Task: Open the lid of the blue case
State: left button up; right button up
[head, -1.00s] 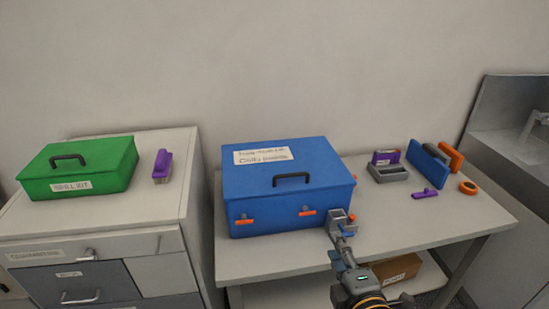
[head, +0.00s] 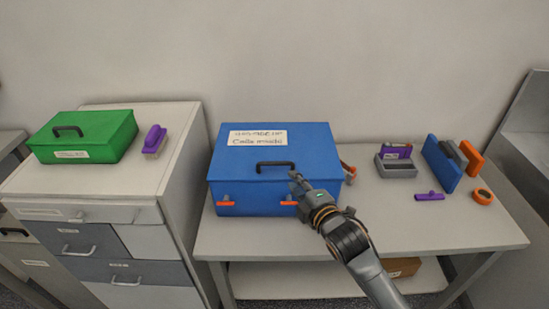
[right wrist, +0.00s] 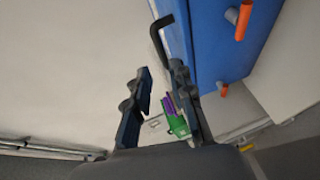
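The blue case (head: 235,175) stands on the table with its lid shut. A black handle (head: 275,165) is on its lid, and it also shows in the right wrist view (right wrist: 157,38). Two orange latches, left (head: 226,203) and right (head: 289,203), are on its front; they stick out in the right wrist view (right wrist: 243,20). My right gripper (head: 295,181) is over the front of the lid, near the handle's right end. In the right wrist view its fingers (right wrist: 160,75) are apart, with the handle close to the right-hand fingertip; contact is unclear. My left gripper is out of view.
A green case (head: 85,135) and a purple brush (head: 154,140) are on the cabinet at left.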

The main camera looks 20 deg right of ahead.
aim_at(277, 164)
jog(key=x, duration=0.5)
jog(key=p+x, duration=0.1)
jog(key=x, duration=0.2)
jog(key=shift+a+r, duration=0.1)
jog(key=shift+a, duration=0.2)
jog(key=shift+x, duration=1.1)
jog(key=shift+w, duration=0.6)
jog(key=shift+c, duration=0.2)
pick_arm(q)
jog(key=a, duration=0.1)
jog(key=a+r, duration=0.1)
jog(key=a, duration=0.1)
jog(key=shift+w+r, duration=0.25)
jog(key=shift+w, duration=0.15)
pick_arm(e)
grip_shut()
